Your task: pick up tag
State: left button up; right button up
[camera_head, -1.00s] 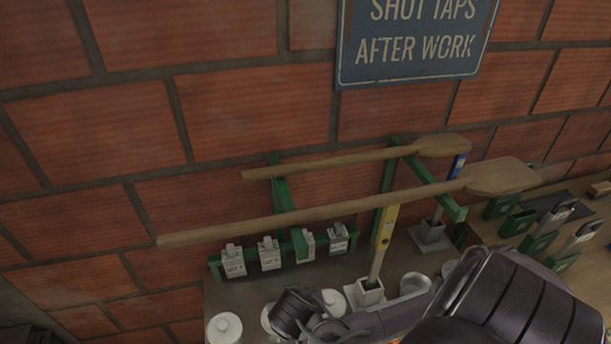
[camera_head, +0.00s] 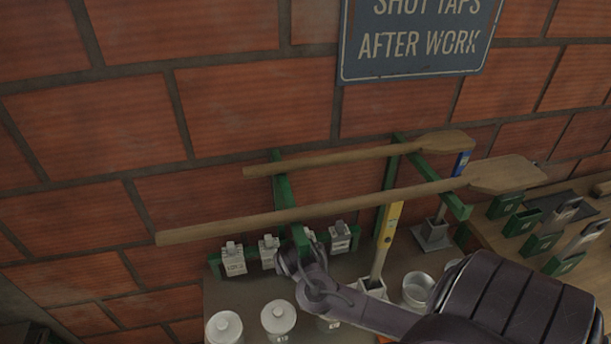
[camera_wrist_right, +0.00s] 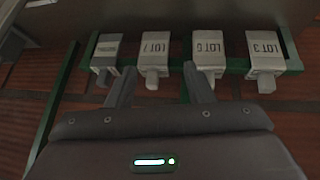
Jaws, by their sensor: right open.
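Several pale tags hang in a row on a green rail against the brick wall. In the right wrist view their lettering is upside down: LOT 3 (camera_wrist_right: 264,52), one that looks like LOT 6 (camera_wrist_right: 206,52), LOT 7 (camera_wrist_right: 155,50) and one with small unreadable print (camera_wrist_right: 107,50). The head view shows tags at the left end (camera_head: 233,262), second (camera_head: 269,252) and right end (camera_head: 340,238); my gripper partly covers the third. My right gripper (camera_wrist_right: 159,84) is open, its fingers pointing at the row, with LOT 7 between their lines. Contact cannot be told. My left gripper is out of view.
Two long wooden paddles (camera_head: 330,205) lie across green brackets in front of the wall, above the tags. Below are white lidded jars (camera_head: 278,318), a metal cup (camera_head: 417,289) and a yellow-handled tool (camera_head: 388,235). Green holders (camera_head: 523,222) stand at right.

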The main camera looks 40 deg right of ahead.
jog(key=w+d+f+p, duration=0.1)
jog(key=w+d, duration=0.2)
jog(key=w+d+f+p, duration=0.1)
jog(key=w+d, duration=0.2)
jog(key=w+d+f+p, duration=0.1)
jog(key=w+d+f, duration=0.1)
jog(key=w+d, duration=0.1)
jog(key=shift+d+f, duration=0.1)
jog(key=shift+d, duration=0.05)
grip_shut()
dwell(0.5)
